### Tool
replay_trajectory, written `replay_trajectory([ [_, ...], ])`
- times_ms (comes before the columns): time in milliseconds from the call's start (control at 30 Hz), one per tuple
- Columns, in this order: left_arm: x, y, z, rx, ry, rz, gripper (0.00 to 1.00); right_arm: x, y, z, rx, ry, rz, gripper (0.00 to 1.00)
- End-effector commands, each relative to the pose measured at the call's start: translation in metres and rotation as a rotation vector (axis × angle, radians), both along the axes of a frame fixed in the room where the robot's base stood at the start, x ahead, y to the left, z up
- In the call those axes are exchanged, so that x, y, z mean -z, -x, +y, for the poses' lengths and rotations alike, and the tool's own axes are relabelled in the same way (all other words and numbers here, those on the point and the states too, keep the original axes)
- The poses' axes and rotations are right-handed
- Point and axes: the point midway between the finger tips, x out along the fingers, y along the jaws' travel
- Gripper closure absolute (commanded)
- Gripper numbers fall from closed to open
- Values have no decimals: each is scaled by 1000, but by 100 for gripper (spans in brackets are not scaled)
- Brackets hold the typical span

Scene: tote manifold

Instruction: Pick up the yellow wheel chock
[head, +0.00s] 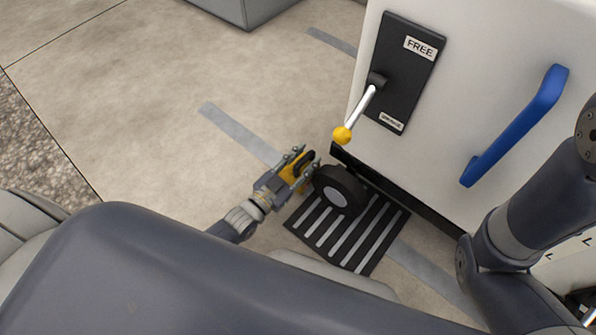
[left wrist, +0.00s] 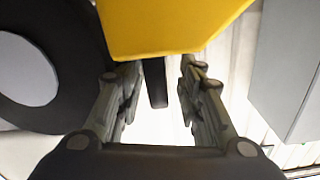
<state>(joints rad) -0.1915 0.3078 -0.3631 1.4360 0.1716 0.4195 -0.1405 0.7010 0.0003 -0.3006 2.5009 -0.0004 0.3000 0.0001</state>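The yellow wheel chock (head: 292,172) is beside the dark wheel (head: 340,188) of the white cart, on the wheel's left. It has a dark handle-like part. My left gripper (head: 299,166) is right at the chock, and its fingers partly cover it. In the left wrist view the chock (left wrist: 170,25) fills the top middle, and a narrow dark part (left wrist: 155,82) hangs between the two fingers with gaps on both sides. The left gripper (left wrist: 158,85) is open there. My right arm enters at the right, but I cannot make out its gripper.
The white cart (head: 480,60) carries a black plate marked FREE (head: 410,70), a lever with a yellow knob (head: 343,135) and a blue handle (head: 515,125). A black-and-white striped mat (head: 330,240) lies under the wheel. Floor to the left is clear; a grey box (head: 245,10) stands behind.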

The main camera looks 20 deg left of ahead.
Motion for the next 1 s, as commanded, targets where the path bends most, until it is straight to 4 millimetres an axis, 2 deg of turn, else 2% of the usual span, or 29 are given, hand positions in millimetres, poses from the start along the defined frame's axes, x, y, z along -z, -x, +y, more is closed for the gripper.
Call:
replay_trajectory([
  [133,-1,0,0,0,0,0,67,-1,0,0,0,0,0,60],
  [267,0,0,0,0,0,0,97,-1,0,0,0,0,0,60],
  [300,0,0,0,0,0,0,100,-1,0,0,0,0,0,60],
  [767,-3,0,0,-1,0,-2,100,-2,0,0,0,0,1,60],
  [1000,-19,0,0,-1,0,-2,100,-15,-1,0,0,0,2,60],
])
